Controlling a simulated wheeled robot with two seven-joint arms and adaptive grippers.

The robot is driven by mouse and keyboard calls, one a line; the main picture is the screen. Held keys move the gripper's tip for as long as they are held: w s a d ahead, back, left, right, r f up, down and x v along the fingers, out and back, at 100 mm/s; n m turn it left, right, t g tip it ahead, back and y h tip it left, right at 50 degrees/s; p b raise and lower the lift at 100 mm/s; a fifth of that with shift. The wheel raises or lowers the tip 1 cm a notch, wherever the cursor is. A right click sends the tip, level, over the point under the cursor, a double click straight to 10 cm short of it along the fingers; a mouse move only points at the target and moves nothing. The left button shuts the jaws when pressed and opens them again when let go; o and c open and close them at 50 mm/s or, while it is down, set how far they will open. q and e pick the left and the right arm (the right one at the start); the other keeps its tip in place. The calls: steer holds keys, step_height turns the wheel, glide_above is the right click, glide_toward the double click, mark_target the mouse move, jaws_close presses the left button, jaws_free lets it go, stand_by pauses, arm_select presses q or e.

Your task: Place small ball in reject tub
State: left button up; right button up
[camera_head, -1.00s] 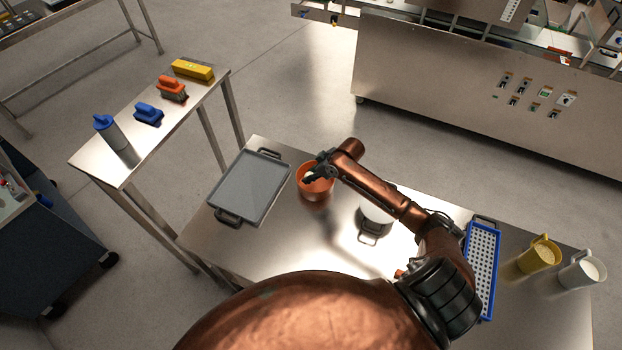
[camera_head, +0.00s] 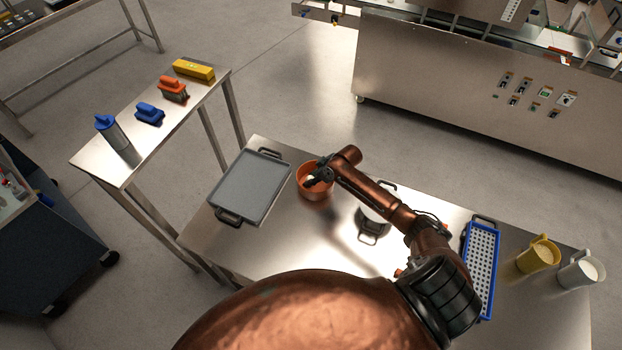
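An orange tub (camera_head: 317,193), which looks like the reject tub, stands on the steel table between the grey tray and the metal pot. My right gripper (camera_head: 313,181) reaches in from the right and points down over the tub's opening, its fingertips at or just inside the rim. A small pale spot (camera_head: 311,177) at the fingertips may be the small ball. I cannot tell whether it is held or lies in the tub, and the arm hides part of the rim. The fingers are too small to show their opening. My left gripper is not in view.
A grey tray (camera_head: 247,187) lies left of the tub. A metal pot (camera_head: 370,226) stands under my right forearm. A blue perforated tray (camera_head: 482,270), a yellow jug (camera_head: 538,256) and a white jug (camera_head: 581,270) stand at the right. A side table (camera_head: 100,165) holds brushes and a bottle.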

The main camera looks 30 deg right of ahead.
steer(key=o, duration=0.3)
steer(key=shift+r, duration=0.15)
steer(key=v, duration=1.2)
